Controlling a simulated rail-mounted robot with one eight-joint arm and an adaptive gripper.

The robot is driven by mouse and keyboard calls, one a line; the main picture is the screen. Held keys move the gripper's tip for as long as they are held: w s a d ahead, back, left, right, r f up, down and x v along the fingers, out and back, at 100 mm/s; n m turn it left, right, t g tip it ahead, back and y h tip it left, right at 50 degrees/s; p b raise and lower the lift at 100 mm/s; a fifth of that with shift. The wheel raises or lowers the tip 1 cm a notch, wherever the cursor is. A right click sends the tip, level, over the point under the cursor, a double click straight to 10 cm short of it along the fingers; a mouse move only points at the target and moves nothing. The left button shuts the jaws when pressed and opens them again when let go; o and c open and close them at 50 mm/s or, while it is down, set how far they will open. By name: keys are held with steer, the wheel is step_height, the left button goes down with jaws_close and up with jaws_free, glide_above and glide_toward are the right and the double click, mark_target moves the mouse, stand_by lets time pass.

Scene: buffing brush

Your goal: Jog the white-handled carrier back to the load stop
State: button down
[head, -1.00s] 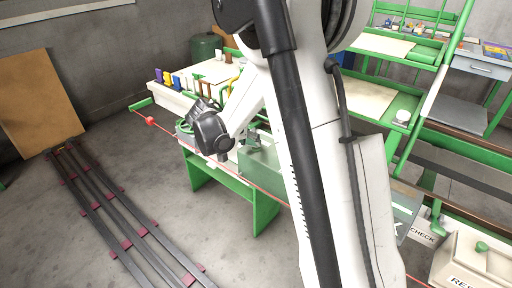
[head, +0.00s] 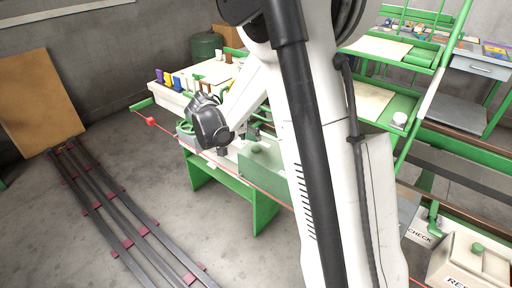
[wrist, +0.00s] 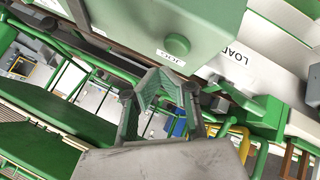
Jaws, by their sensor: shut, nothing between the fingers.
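A LOAD label (wrist: 238,55) is on a pale surface to the right. I cannot make out the white-handled carrier with certainty in either view.
Several coloured blocks (head: 180,80) stand at the bench's far left. Rails (head: 110,215) cross open floor at left.

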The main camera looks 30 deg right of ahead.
mark_target(255, 148)
steer(key=shift+r+p, duration=0.95)
steer(key=shift+r, duration=1)
steer(key=shift+s+a+r, duration=0.15)
steer(key=shift+s+r, duration=0.15)
steer(key=s+a+r+n+t+y, duration=0.3)
steer(key=s+a, duration=0.5)
steer(key=s, duration=0.4)
steer(key=s+a+r+n+t+y, duration=0.3)
steer(key=s+a+r+n+y, duration=0.2)
steer(key=s+a, duration=0.4)
steer(key=s+r+y, duration=0.1)
steer(key=s, duration=0.3)
steer(key=shift+a+n+t, duration=0.15)
steer(key=shift+n+t, duration=0.15)
steer(key=shift+t, duration=0.1)
